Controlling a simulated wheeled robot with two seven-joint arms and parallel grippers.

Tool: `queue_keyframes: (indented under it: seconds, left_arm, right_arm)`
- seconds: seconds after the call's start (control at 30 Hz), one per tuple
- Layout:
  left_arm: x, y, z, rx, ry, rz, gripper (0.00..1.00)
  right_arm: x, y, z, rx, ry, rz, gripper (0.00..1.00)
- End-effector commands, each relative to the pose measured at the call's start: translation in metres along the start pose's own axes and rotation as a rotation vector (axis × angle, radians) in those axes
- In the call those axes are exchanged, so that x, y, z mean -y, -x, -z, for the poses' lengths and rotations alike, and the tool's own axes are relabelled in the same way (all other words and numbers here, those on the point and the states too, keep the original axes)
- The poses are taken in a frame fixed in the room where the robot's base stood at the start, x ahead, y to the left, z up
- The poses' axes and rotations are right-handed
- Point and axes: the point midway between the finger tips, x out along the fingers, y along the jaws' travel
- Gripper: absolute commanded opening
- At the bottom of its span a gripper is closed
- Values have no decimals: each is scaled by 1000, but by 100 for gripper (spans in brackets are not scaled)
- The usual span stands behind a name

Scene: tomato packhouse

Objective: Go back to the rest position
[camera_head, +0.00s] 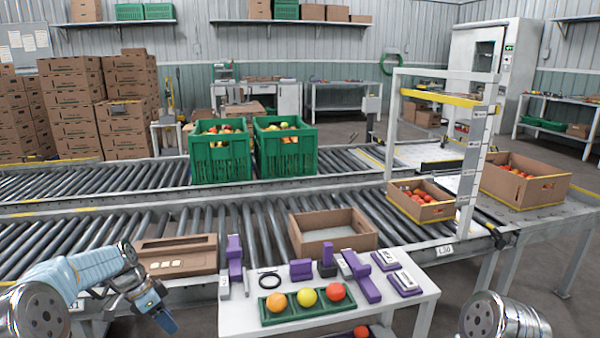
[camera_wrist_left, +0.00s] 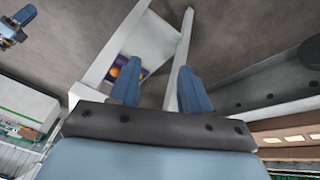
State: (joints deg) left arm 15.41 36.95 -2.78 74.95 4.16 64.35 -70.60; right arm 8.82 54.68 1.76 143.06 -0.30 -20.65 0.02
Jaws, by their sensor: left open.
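My left gripper (camera_head: 165,320) hangs at the lower left, beside the white table, with its blue fingers pointing down. In the left wrist view its two blue fingers (camera_wrist_left: 160,88) stand apart with nothing between them. My left arm (camera_head: 80,275) is bent and comes in from the left edge. At the bottom right only a rounded metal part of my right arm (camera_head: 500,320) shows. My right gripper is out of the picture.
The white table (camera_head: 240,312) holds a green tray (camera_head: 275,318) of three fruits and several purple tools. An open cardboard box (camera_head: 300,240) and a flat brown tray (camera_head: 190,262) are behind it. Roller conveyors (camera_head: 100,225) with green crates (camera_head: 220,165) cross behind.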

Motion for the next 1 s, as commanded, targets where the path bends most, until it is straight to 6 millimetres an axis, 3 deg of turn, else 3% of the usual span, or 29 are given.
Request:
queue_keyframes:
  seconds: [0.03,0.17,0.3,0.4,0.5,0.63,0.73,1.0]
  left_arm:
    - [-10,-34,-1,10,57,-13,47]
    - [-52,-131,-6,26,266,-15,47]
    - [-126,-222,-26,39,509,-10,47]
    - [-192,-265,-46,41,682,-9,47]
    - [-250,-287,-66,38,830,-10,47]
    - [-301,-293,-85,28,964,-14,47]
    - [-318,-293,-92,23,1015,-16,47]
    - [-321,-292,-93,18,1030,-14,47]
  right_arm:
    - [0,0,0,0,0,0,33]
    - [0,0,0,0,0,0,33]
    - [0,0,0,0,0,0,33]
    - [0,0,0,0,0,0,33]
    - [0,0,0,0,0,0,33]
    - [0,0,0,0,0,0,33]
    - [0,0,0,0,0,0,33]
    - [0,0,0,0,0,0,33]
